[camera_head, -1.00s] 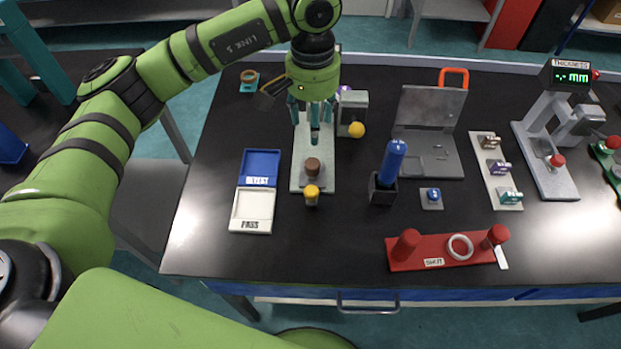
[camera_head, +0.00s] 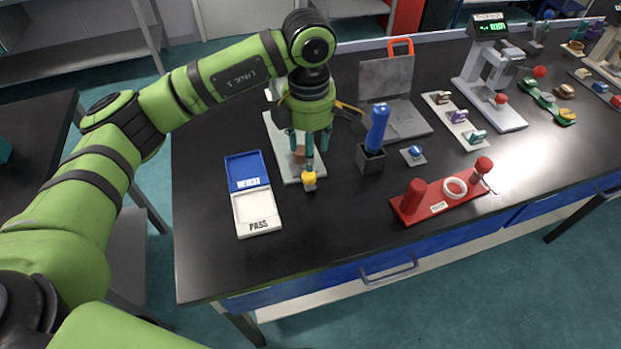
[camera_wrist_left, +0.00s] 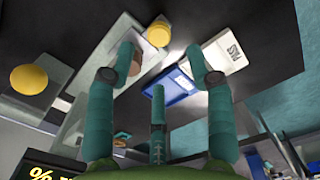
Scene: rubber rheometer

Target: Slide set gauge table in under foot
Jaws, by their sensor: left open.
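My left gripper (camera_head: 303,158) is open, its teal fingers pointing down over the front of the set gauge. The gauge has a long pale grey base (camera_head: 276,137), which also shows in the left wrist view (camera_wrist_left: 95,70). A brown cylinder (camera_head: 299,153) on the base is partly hidden by the fingers. A yellow knob (camera_head: 309,181) sits at the front end, just below the fingertips. In the wrist view, the brown cylinder (camera_wrist_left: 137,62) and yellow knob (camera_wrist_left: 158,34) lie around the finger openings. The gauge's upper part and foot are hidden behind my gripper in the head view.
A blue-and-white REJECT/PASS tray (camera_head: 256,208) lies left of the gauge. A blue-handled tool stands in a dark holder (camera_head: 371,160) to the right. A red stand (camera_head: 437,201) with a white ring is further right. The front-middle bench is clear.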

